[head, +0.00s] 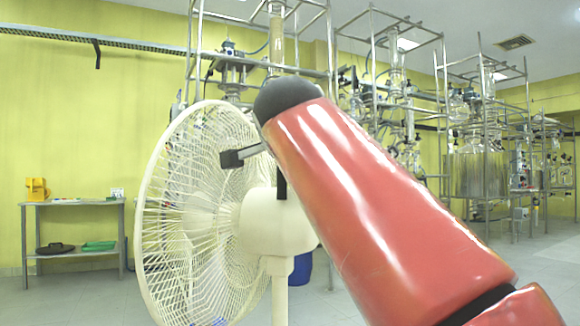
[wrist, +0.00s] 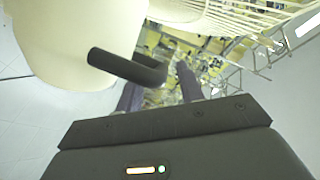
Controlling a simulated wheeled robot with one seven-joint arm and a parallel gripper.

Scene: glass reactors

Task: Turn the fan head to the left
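The white fan stands in the head view, its round wire cage (head: 190,215) facing left and its motor housing (head: 275,222) on an upright pole (head: 280,290). In the wrist view the pale housing (wrist: 65,45) fills the upper left. In the head view a dark fingertip (head: 232,158) shows before the cage; my red arm hides most of the gripper.
A metal side table (head: 75,204) with a yellow object (head: 38,189) stands by the left wall. Glass reactors in metal frames (head: 480,165) stand at the back and right. A blue container (head: 300,269) sits behind the fan pole. The left floor is clear.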

